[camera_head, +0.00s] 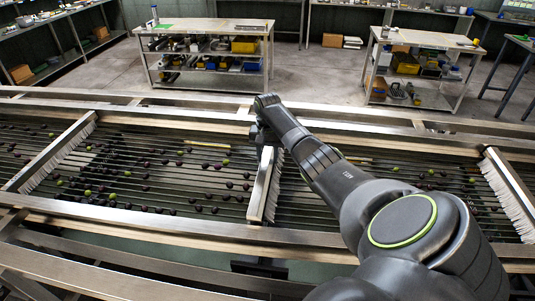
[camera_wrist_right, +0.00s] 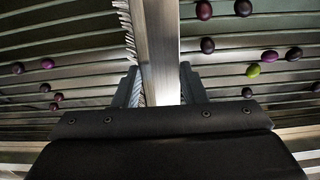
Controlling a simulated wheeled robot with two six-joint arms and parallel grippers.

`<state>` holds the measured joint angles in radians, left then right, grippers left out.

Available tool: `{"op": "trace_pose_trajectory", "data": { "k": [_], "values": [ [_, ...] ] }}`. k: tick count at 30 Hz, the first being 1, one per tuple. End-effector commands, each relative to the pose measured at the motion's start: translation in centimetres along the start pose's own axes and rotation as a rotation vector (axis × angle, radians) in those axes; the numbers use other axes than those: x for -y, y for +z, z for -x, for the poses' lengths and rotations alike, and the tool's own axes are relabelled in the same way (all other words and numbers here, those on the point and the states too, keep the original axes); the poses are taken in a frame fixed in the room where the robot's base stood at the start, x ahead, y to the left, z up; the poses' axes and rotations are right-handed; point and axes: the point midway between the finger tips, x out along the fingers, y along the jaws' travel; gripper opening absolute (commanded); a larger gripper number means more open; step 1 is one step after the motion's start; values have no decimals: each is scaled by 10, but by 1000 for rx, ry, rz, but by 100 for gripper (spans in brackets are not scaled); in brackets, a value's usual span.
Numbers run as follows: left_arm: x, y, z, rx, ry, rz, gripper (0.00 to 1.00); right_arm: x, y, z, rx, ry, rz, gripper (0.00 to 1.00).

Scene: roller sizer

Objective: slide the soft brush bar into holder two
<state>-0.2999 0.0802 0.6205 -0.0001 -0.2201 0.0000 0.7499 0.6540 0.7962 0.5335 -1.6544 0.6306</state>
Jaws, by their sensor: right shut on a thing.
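The brush bar in my right gripper is a pale metal bar with white bristles along one side (camera_head: 262,190). It lies across the roller bed in the middle of the head view, and it also shows in the right wrist view (camera_wrist_right: 158,45). My right gripper (camera_head: 266,148) is shut on it from above, towards its far end; one finger shows on each side of the bar in the wrist view (camera_wrist_right: 160,88). The near end of the bar is by the near rail (camera_head: 180,228). The arm hides part of the far end. I cannot make out holder two or its seating. My left gripper is out of view.
Similar brush bars span the bed at left (camera_head: 52,155) and right (camera_head: 508,190). Dark and green olives (camera_head: 226,162) lie on the rollers between them. The far rail (camera_head: 190,118) runs behind. Two workbenches (camera_head: 203,27) (camera_head: 428,40) stand beyond, across open floor.

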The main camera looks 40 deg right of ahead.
Motion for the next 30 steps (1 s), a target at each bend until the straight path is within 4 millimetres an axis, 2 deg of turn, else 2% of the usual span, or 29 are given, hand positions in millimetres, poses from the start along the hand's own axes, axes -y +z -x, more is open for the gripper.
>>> {"op": "trace_pose_trajectory", "data": {
  "k": [23,24,29,30],
  "values": [
    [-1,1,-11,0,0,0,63,0,0,-19,-2,-1,1,1],
    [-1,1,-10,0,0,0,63,0,0,-18,-2,-1,1,42],
    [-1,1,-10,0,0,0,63,0,0,-18,-1,-1,1,63],
    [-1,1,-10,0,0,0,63,0,0,-18,-1,-1,1,63]
  ]
}}
